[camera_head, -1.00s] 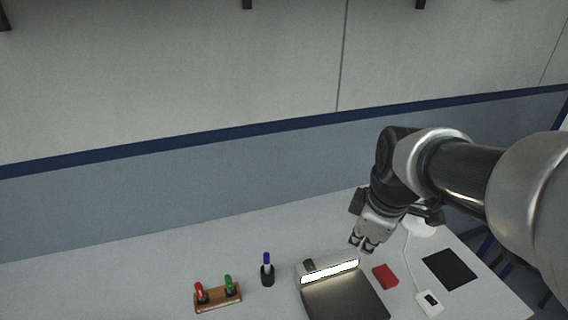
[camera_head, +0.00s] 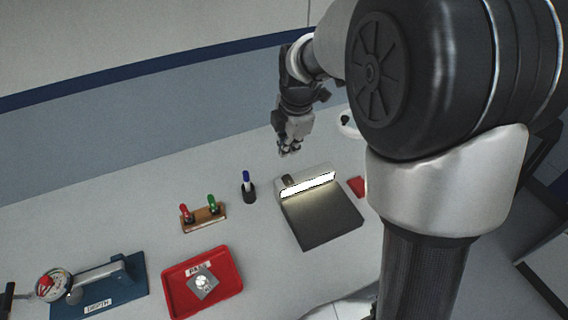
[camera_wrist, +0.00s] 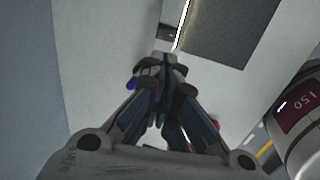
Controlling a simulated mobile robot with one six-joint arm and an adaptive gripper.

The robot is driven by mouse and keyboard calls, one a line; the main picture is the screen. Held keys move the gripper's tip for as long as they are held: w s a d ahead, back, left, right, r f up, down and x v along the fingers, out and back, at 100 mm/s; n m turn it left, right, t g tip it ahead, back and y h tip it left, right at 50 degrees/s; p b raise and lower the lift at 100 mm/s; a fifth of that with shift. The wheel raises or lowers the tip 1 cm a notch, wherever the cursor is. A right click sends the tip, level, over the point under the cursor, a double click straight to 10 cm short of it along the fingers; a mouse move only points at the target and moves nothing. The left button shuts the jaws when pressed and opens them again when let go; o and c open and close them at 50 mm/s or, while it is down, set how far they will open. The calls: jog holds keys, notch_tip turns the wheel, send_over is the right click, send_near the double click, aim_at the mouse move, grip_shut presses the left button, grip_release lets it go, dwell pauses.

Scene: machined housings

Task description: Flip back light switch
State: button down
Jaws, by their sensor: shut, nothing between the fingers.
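A light unit with a glowing white strip (camera_head: 308,185) and a dark flat plate (camera_head: 322,219) stands on the bench. A small dark switch-like block (camera_head: 289,180) sits at the left end of its white housing. In the wrist view that block (camera_wrist: 166,32) lies beside the bright strip (camera_wrist: 182,26), just beyond my fingertips. My gripper (camera_head: 288,150) is shut and empty, pointing down above the bench behind the left end of the light. It appears apart from the block. I cannot tell the block's flip position. My fingers (camera_wrist: 160,68) show closed together in the wrist view.
A blue pen in a black holder (camera_head: 249,191) stands left of the light. A wooden rack (camera_head: 204,219) with red and green items, a red tray (camera_head: 202,282) and a blue gauge fixture (camera_head: 100,288) lie further left. A red block (camera_head: 356,187) is to the right.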

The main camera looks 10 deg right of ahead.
aim_at(288, 179)
jog(key=b+x, duration=0.4)
jog(key=x, duration=0.9)
jog(key=shift+f, duration=0.4)
